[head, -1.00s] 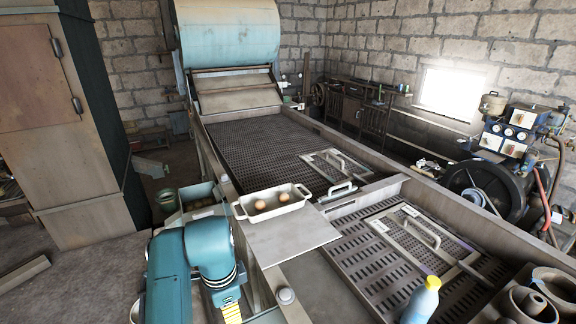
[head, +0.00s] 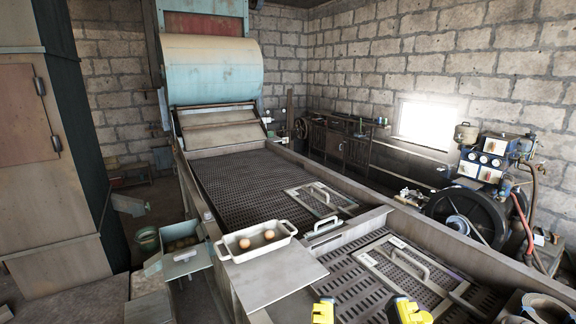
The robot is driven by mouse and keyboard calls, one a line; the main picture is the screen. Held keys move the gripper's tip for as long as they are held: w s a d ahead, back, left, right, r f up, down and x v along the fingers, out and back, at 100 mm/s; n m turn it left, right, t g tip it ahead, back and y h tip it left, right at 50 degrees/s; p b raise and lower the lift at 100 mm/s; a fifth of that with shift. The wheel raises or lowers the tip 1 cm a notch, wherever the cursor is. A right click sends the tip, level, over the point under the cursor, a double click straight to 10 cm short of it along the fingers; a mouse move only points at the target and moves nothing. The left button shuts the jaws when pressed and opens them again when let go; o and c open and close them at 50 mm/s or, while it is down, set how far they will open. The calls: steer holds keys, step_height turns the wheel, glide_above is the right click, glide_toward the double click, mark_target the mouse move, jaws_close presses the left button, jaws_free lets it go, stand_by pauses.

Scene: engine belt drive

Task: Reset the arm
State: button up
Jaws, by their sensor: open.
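My gripper (head: 364,312) shows only as two yellow-and-dark fingertips at the bottom edge of the head view. The fingers stand wide apart. Grey slotted deck shows between them, and I see nothing held. The rest of my gripper and arm lies below the picture.
A white tray (head: 228,251) with two brown eggs rests on the flat metal plate (head: 273,287) left of the fingers. A handled grate (head: 382,264) lies on the deck beyond them. An engine with a flywheel (head: 465,222) stands at right. The space above the deck is clear.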

step_height(320, 180, up, 15)
steer(key=p, duration=1.4)
steer(key=shift+w, duration=0.15)
steer(key=shift+f, duration=0.15)
